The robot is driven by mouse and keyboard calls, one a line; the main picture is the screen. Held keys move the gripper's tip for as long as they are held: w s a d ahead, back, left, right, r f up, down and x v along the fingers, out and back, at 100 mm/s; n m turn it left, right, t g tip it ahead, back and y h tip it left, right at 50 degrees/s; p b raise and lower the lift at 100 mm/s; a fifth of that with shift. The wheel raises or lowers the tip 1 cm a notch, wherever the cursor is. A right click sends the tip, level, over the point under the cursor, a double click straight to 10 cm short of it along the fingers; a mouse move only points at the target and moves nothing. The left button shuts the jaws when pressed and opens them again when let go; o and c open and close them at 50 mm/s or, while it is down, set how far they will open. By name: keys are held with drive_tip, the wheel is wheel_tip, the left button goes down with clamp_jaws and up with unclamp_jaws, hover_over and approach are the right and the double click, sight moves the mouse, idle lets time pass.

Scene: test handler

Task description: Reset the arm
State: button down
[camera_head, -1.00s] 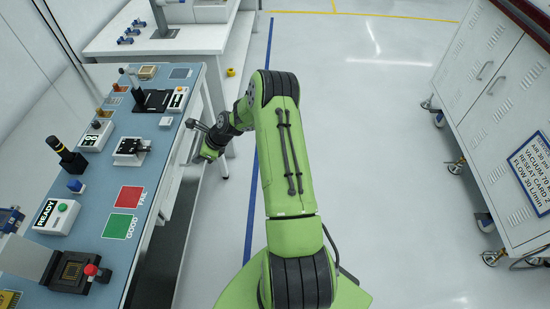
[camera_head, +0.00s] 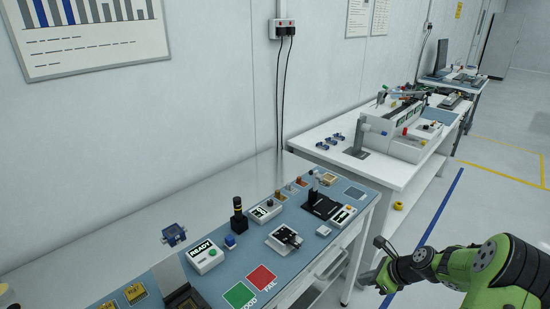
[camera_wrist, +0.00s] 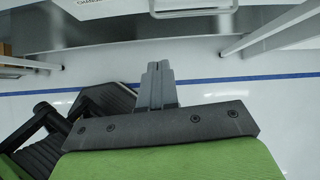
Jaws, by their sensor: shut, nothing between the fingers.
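My green arm is at the lower right of the head view, folded beside the near bench (camera_head: 130,255). My gripper (camera_head: 380,268) points toward the bench's right end and is apart from it, over the floor. In the wrist view the two fingers of my gripper (camera_wrist: 157,70) are pressed together with nothing between them. Below them in that view is the floor with a blue line, and the bench's white frame runs along the top.
A white table (camera_head: 345,160) with equipment stands behind. Open floor with a blue line (camera_head: 440,208) lies at right.

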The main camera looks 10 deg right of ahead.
drive_tip(key=s+a+r+n+g+h, duration=0.1)
drive_tip(key=s+a+r+n+h, duration=0.1)
drive_tip(key=s+a+r+n, duration=0.45)
drive_tip(key=s+a+r+n+g+h, duration=0.15)
drive_tip(key=s+a+r+n, duration=0.25)
drive_tip(key=a+r+n, duration=0.5)
drive_tip(key=s+a+r+n+t, duration=0.1)
drive_tip(key=s+r+n, duration=0.3)
drive_tip(key=s+n, duration=0.2)
drive_tip(key=s+a+r+n+t+h, duration=0.1)
drive_tip(key=s+r+n, duration=0.3)
drive_tip(key=s, duration=0.5)
drive_tip(key=shift+s+a+n, duration=0.2)
drive_tip(key=shift+s+n, duration=0.15)
drive_tip(key=shift+n, duration=0.5)
drive_tip(key=shift+t, duration=0.25)
